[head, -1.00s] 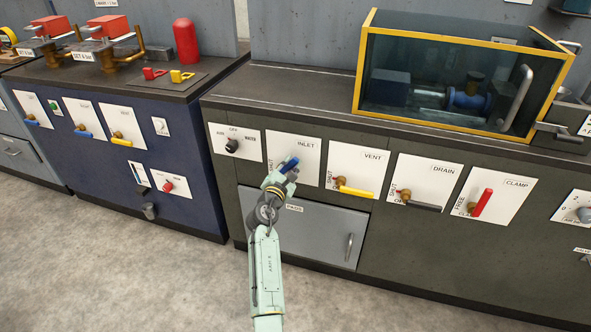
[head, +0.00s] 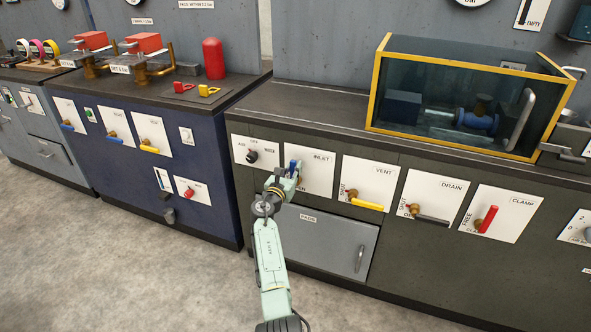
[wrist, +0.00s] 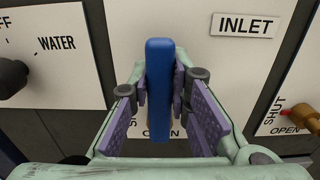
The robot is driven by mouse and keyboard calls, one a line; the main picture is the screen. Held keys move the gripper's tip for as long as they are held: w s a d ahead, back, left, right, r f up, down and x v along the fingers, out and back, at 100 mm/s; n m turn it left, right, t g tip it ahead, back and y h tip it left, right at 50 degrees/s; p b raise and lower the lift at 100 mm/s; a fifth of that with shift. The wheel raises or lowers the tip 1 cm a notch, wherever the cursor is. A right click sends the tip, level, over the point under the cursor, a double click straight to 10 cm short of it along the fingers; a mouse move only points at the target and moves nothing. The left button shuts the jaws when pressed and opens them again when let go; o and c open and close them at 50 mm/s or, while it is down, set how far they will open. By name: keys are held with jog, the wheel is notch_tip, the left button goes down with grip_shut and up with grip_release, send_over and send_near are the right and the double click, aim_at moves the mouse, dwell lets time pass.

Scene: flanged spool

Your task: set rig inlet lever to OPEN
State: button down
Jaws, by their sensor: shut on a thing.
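The blue inlet lever (wrist: 159,85) stands upright in the wrist view, in front of the white INLET panel (wrist: 200,40). My gripper (wrist: 160,95) has a finger on each side of the lever and is shut on it. In the head view my gripper (head: 287,178) reaches the INLET panel (head: 318,172) from below, and the top of the blue lever (head: 295,166) shows above it. The lever's pivot and most of its panel markings are hidden behind the lever and fingers; an OPEN label shows low on the panel.
A black AUX/OFF/WATER selector knob (head: 252,156) is just left. The yellow VENT lever (head: 366,205), dark DRAIN lever (head: 432,220) and red CLAMP lever (head: 488,219) are to the right. A PADS drawer (head: 325,245) lies below. A glass-sided yellow-framed enclosure (head: 460,143) stands on the bench.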

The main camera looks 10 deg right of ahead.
jog(key=shift+a, duration=0.1)
dwell(0.4)
jog(key=c, duration=1.5)
grip_release()
jog(key=v, duration=1.2)
jog(key=shift+w, duration=0.1)
